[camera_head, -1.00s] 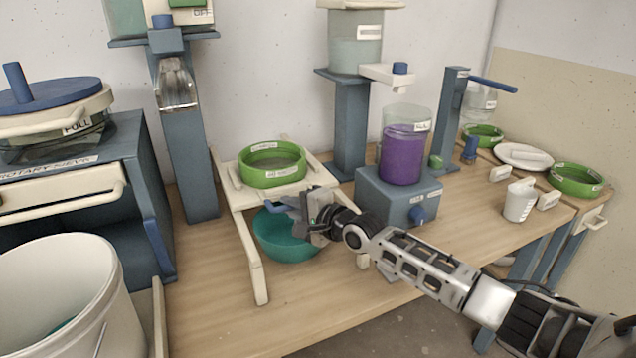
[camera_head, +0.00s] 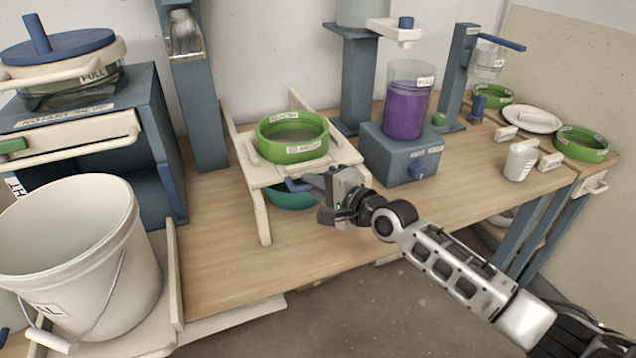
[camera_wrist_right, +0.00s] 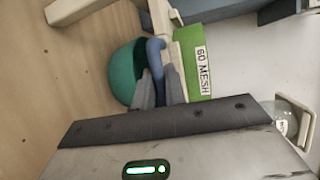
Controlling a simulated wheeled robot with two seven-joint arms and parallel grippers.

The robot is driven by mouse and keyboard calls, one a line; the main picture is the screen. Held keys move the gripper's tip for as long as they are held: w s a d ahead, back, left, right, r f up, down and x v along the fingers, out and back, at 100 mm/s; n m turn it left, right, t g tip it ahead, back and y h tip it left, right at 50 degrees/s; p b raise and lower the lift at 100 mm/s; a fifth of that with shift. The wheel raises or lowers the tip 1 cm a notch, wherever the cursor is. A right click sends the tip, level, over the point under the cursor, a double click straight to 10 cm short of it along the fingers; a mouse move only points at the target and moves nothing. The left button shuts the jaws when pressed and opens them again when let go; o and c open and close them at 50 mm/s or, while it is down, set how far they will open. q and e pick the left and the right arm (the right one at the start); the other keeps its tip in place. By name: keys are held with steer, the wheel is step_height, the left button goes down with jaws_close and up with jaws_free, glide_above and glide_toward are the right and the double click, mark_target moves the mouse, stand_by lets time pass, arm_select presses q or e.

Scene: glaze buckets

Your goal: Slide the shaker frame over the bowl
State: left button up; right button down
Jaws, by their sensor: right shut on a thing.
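The cream shaker frame (camera_head: 270,177) carries a green sieve (camera_head: 292,150) and sits between two cream rails (camera_head: 263,222) on the wooden bench. The teal bowl (camera_head: 291,197) is on the bench under the front of the frame. Its upper part is hidden by the frame and its right side by my gripper. My right gripper (camera_head: 326,188) is shut on the blue handle (camera_head: 300,185) at the frame's front. In the wrist view, the fingers (camera_wrist_right: 160,90) are around the blue handle (camera_wrist_right: 155,55), with the bowl (camera_wrist_right: 122,72) beside it. My left gripper is not in view.
A blue stand (camera_head: 400,155) with a purple-filled jar is right of the frame. A white bucket (camera_head: 75,245) stands at the lower left, near the rotary sieve cabinet (camera_head: 90,130). A white cup (camera_head: 520,160) is farther right. The bench front (camera_head: 225,265) is clear.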

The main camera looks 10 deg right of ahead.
steer(key=c, duration=1.5)
jaws_free()
steer(key=shift+o, duration=0.2)
steer(key=v, duration=1.6)
steer(key=shift+r, duration=0.1)
steer(key=s+a+f+n+g+h, duration=0.1)
steer(key=s+a+f+n+h, duration=0.1)
steer(key=s+f+n, duration=0.5)
steer(key=s+a+f+n+g+h, duration=0.2)
steer(key=s+f+n+h, duration=0.1)
steer(key=s+f+n, duration=0.5)
step_height(320, 180, down, 5)
steer(key=shift+s+a+r+h, duration=0.2)
steer(key=shift+s+a+h, duration=0.2)
steer(key=shift+s, duration=0.75)
